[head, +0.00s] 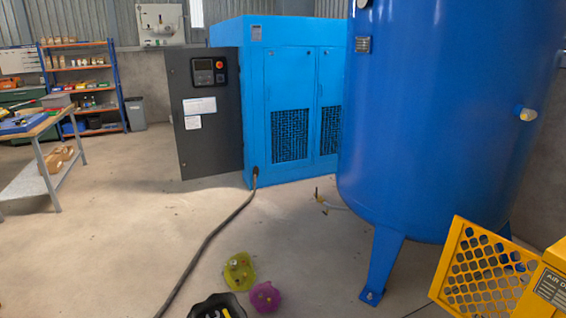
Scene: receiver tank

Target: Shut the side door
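A yellow perforated door panel (482,272) stands at the lower right, swung out at an angle from a yellow air dryer cabinet (550,288) that is cut off by the picture's edge. Its lower edge is cut off too. A dark grey panel (208,138) with a small control display stands at the left of the blue compressor cabinet (288,70). Which of the two is the side door is not marked.
A large blue tank (440,110) on legs stands between cabinet and dryer. A dark hose (212,240) runs across the floor. A yellow-green item (239,271) and a purple item (265,297) lie low in the middle. A workbench (45,140) is left. The left floor is clear.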

